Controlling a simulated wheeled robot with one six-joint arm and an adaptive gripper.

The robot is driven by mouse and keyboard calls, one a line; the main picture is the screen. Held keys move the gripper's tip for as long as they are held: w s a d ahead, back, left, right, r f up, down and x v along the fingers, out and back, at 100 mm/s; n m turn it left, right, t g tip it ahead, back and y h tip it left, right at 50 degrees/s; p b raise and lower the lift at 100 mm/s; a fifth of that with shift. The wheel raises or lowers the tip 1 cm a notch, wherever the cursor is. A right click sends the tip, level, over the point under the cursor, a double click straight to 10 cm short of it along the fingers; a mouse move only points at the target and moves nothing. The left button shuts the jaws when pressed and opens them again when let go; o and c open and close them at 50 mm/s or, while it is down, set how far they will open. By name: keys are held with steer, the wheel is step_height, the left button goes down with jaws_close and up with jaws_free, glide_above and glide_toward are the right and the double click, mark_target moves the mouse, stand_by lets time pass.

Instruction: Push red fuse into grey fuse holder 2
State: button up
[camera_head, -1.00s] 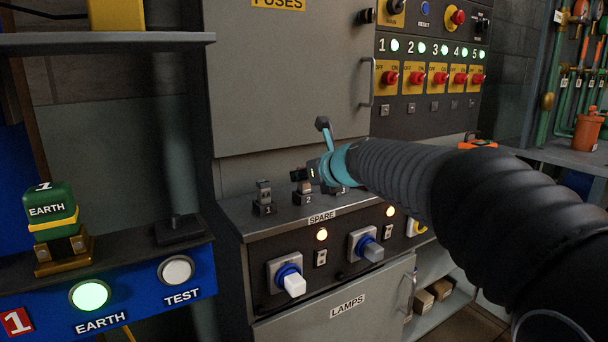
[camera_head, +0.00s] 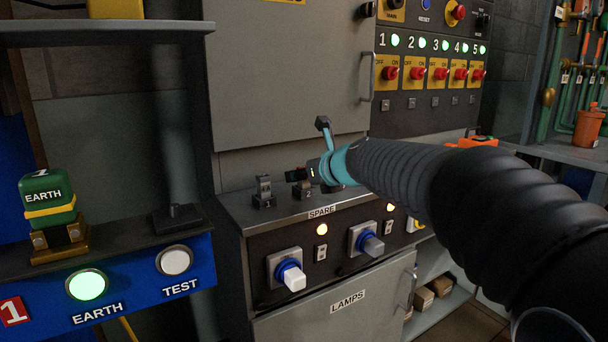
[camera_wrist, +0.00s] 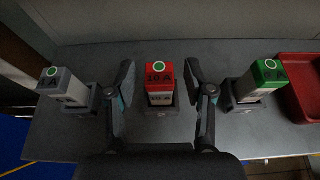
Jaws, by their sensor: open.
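The red fuse (camera_wrist: 159,72), marked 10 A, stands upright at the middle grey fuse holder (camera_wrist: 162,108) in the wrist view. How deep it sits cannot be told. My gripper (camera_wrist: 160,72) is open, with one finger on each side of the red fuse and a visible gap to each. In the head view my gripper (camera_head: 308,173) is over holder 2 (camera_head: 303,190), marked 2, and hides most of the fuse there.
A grey fuse (camera_wrist: 60,86) stands in the left holder and a green fuse (camera_wrist: 260,80) in the right one. A red tray (camera_wrist: 300,90) lies at far right. The cabinet door (camera_head: 290,90) rises behind the grey bench top (camera_head: 240,207).

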steer(key=v, duration=1.2)
steer(key=shift+f, duration=0.1)
steer(key=s+d+f+n+g+h, duration=0.3)
steer(key=s+f+n, duration=0.5)
steer(key=f+n, duration=0.7)
steer(key=s+d+f+n+g+h, duration=0.1)
steer(key=s+d+f+n, duration=0.1)
steer(key=s, duration=0.4)
steer(key=s+d+f+n+h, duration=0.2)
steer(key=s+d+n, duration=0.2)
steer(key=s+n, duration=0.3)
steer(key=s+d+f+n+g+h+p, duration=0.1)
steer(key=s+d+f+n, duration=0.2)
steer(key=s, duration=0.4)
steer(key=shift+s+d+n+g, duration=0.3)
steer(key=shift+d+n, duration=0.3)
steer(key=shift+n, duration=0.5)
